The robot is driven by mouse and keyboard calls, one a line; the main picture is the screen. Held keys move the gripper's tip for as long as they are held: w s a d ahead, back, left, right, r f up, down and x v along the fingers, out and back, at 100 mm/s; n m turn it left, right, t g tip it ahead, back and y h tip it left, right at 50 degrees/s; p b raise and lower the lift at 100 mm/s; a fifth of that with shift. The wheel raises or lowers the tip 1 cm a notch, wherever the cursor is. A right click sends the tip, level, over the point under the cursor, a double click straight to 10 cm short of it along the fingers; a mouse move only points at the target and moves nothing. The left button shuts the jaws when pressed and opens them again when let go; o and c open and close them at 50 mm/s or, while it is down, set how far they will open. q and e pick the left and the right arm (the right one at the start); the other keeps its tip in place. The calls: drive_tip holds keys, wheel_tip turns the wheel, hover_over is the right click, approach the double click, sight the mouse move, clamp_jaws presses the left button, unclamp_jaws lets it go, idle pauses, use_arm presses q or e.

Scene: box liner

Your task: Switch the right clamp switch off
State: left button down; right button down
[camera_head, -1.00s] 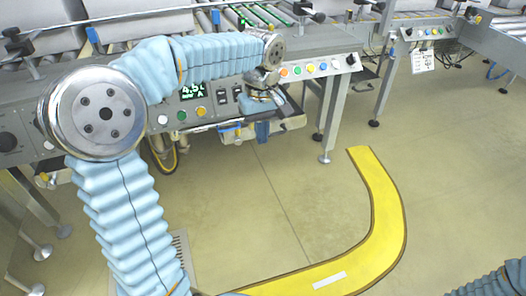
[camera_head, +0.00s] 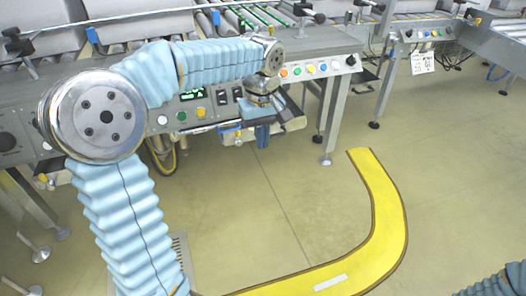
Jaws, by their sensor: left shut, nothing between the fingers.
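Two dark rocker switches sit side by side on the grey control panel: a left one (camera_head: 222,98) and a right one (camera_head: 237,94). I take the right one for the right clamp switch; its on or off position is too small to tell. My left arm reaches across the panel from the left, and its wrist hangs just right of the switches. The left gripper (camera_head: 262,132) is below the wrist, in front of the panel's lower edge, apart from the switches. It is shut and empty; its fingertips are hard to make out. My right gripper is out of view.
A green-lit display (camera_head: 193,95) is partly covered by my arm. Coloured buttons (camera_head: 310,68) line the panel to the right. Conveyor rollers and grey boxes lie above.

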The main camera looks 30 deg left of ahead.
use_arm(q)
drive_tip(key=shift+f+b, duration=0.3)
drive_tip(key=shift+f, duration=0.3)
drive_tip(key=shift+f+b, duration=0.35)
drive_tip(key=shift+f, duration=0.25)
idle(0.3)
drive_tip(key=shift+w+a, duration=0.1)
drive_tip(key=shift+w, duration=0.05)
idle(0.7)
idle(0.6)
